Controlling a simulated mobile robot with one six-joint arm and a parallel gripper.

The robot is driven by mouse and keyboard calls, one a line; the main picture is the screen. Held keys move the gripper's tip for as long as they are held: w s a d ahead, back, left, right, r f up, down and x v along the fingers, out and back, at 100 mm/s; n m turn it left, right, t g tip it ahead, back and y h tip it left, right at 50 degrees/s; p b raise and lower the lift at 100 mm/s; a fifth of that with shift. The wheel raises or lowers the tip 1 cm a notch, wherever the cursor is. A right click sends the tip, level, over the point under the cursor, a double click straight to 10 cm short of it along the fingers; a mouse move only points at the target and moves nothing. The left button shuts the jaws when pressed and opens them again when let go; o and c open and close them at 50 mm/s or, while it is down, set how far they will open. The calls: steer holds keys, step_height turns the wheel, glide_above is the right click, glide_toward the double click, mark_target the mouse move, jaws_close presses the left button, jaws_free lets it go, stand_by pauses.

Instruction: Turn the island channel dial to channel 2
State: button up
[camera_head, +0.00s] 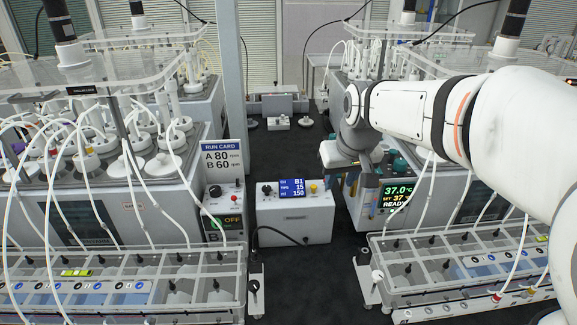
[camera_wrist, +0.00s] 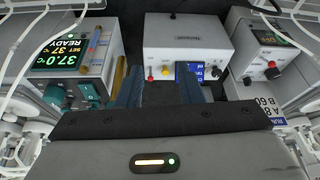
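The island unit is a white box (camera_head: 294,220) standing in the aisle between the two benches. Its blue display (camera_head: 292,188) reads B1, 15 and 150. A black dial (camera_head: 267,189) sits left of the display; its pointer setting is too small to read. In the upside-down wrist view the box (camera_wrist: 188,38) is at top centre, and the dial (camera_wrist: 216,71) shows right of the display, close to the right finger. My gripper (camera_head: 347,182) is right of the box in the head view, apart from the dial. Its two dark-blue fingers (camera_wrist: 160,92) are spread and empty.
A heater unit (camera_head: 398,193) showing 37.0 and READY stands right of the gripper. A left unit (camera_head: 223,222) showing OFF stands under a run card (camera_head: 223,160) reading A 80, B 60. Racks with tubes fill both front sides. A black cable lies before the box.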

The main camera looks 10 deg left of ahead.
mark_target(267, 187)
steer(key=w+a+f+n+b, duration=0.1)
steer(key=w+a+f, duration=0.15)
steer(key=a, duration=0.35)
steer(key=w+a+f+n+y, duration=0.1)
steer(key=w+a, duration=0.2)
steer(key=a, duration=0.3)
steer(key=w+a+f+n+b, duration=0.1)
steer(key=w+a+f, duration=0.15)
steer(key=a, duration=0.35)
steer(key=x, duration=0.5)
steer(key=p+x, duration=0.1)
steer(key=x, duration=0.1)
steer(key=shift+w+d+f, duration=0.1)
steer(key=shift+w+f, duration=0.05)
steer(key=shift+w, duration=0.2)
steer(key=c, duration=0.7)
